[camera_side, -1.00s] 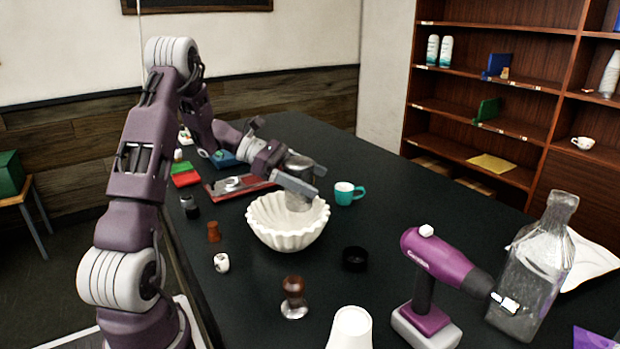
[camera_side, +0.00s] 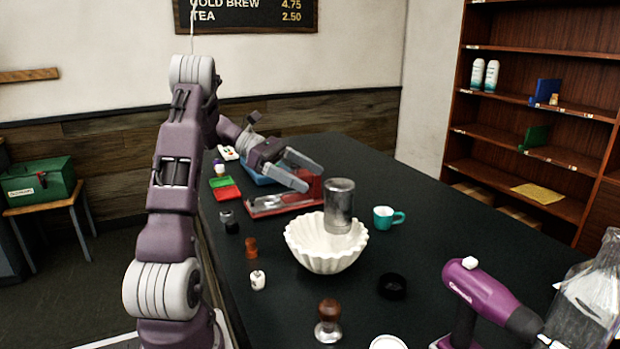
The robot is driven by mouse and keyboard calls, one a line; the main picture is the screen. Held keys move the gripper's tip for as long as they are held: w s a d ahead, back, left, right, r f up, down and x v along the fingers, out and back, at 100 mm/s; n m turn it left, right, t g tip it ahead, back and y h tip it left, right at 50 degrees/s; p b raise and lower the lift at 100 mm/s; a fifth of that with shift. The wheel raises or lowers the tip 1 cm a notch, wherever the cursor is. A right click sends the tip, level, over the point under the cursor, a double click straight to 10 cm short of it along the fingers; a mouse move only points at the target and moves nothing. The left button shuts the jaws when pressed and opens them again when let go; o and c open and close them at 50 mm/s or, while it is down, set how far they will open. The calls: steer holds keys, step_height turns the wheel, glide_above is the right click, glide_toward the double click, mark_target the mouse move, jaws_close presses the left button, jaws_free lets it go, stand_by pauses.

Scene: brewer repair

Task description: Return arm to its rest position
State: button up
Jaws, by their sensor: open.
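My gripper (camera_side: 306,174) is open and empty, with its two fingers spread apart above the table. It hovers over the area of a red tray-like piece (camera_side: 268,204). A metal cylinder (camera_side: 340,203) stands upright in the white fluted bowl (camera_side: 327,252), to the lower right of the gripper and apart from it. My purple arm reaches from the lower left toward the back of the table and bends down to the gripper.
The dark table (camera_side: 445,243) has free room at right.

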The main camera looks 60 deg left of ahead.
steer(key=s+d+r+m+g+y, duration=0.25)
steer(key=d+m, duration=0.45)
steer(key=d, duration=0.4)
steer(key=s+d+r+m+g+y, duration=0.2)
steer(key=d+m+g+y, duration=0.15)
steer(key=d+m, duration=0.55)
steer(key=s+d+f+m+t+y, duration=0.2)
steer(key=s+d+m+y, duration=0.1)
steer(key=s+d+m, duration=0.6)
steer(key=s+m, duration=0.2)
steer(key=s, duration=0.2)
steer(key=shift+f+y, duration=0.15)
steer(key=shift+y, duration=0.15)
